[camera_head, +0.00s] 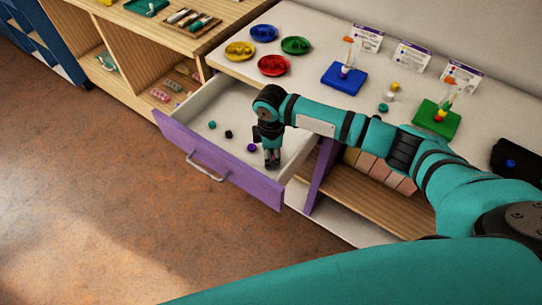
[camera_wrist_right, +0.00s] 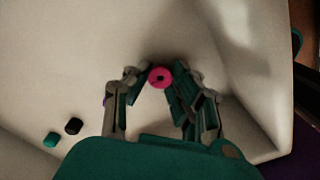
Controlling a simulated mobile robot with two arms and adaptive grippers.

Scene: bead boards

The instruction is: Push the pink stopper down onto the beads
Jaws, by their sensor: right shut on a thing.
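The pink stopper (camera_wrist_right: 160,77) shows in the wrist view as a small ring with a dark hole, between the fingertips of my right gripper (camera_wrist_right: 158,80). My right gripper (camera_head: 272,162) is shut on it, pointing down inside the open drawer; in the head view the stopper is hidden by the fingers. On the counter, a blue board (camera_head: 343,79) carries an upright peg with a few light beads and an orange top. My left gripper is not in view.
The open purple-fronted drawer (camera_head: 222,160) holds loose teal, black and purple beads (camera_head: 252,148). Loose beads (camera_head: 383,107) lie between the boards. Printed cards (camera_head: 412,54) stand along the wall.

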